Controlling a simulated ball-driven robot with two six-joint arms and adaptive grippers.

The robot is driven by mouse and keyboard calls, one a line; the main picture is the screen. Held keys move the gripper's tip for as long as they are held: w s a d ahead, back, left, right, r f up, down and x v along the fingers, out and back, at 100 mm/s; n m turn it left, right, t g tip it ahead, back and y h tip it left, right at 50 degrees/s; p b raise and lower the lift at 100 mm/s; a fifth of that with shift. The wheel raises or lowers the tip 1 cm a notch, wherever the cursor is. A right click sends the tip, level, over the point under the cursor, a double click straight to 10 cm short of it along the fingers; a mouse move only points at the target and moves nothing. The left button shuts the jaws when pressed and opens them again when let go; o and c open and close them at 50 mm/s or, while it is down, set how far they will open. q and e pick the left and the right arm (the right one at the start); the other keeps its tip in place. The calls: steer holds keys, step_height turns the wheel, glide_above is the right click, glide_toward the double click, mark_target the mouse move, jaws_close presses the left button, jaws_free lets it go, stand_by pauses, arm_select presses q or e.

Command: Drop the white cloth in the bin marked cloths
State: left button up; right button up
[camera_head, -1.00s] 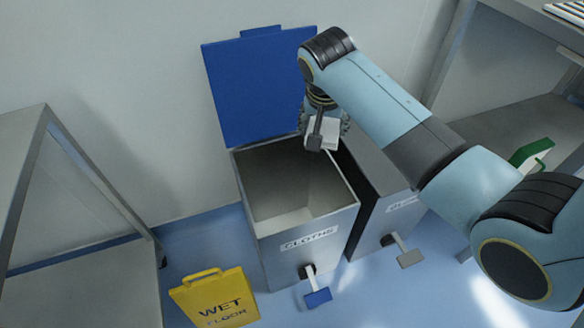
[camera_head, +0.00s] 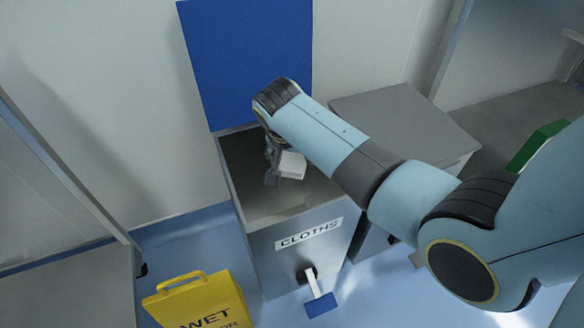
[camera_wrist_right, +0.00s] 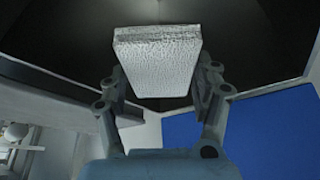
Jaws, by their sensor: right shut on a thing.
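The white cloth (camera_head: 292,164) is a folded block held by my right gripper (camera_head: 279,172) inside the mouth of the open cloths bin (camera_head: 295,237). In the right wrist view, the cloth (camera_wrist_right: 157,58) sits between the two fingers of the right gripper (camera_wrist_right: 160,90), with the dark bin interior beyond it. The bin is grey metal with a CLOTHS label on its front, and its blue lid (camera_head: 245,60) stands up at the back. Part of the right gripper is hidden by its own arm. My left gripper is not in view.
A second grey bin with its lid shut (camera_head: 405,118) stands right of the cloths bin. A blue pedal (camera_head: 320,304) sticks out in front. A yellow wet floor sign (camera_head: 200,300) stands at front left. A metal table (camera_head: 60,260) is at left, and a green object (camera_head: 537,146) is at right.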

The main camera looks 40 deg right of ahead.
steer(key=o, duration=1.1)
steer(key=v, duration=1.2)
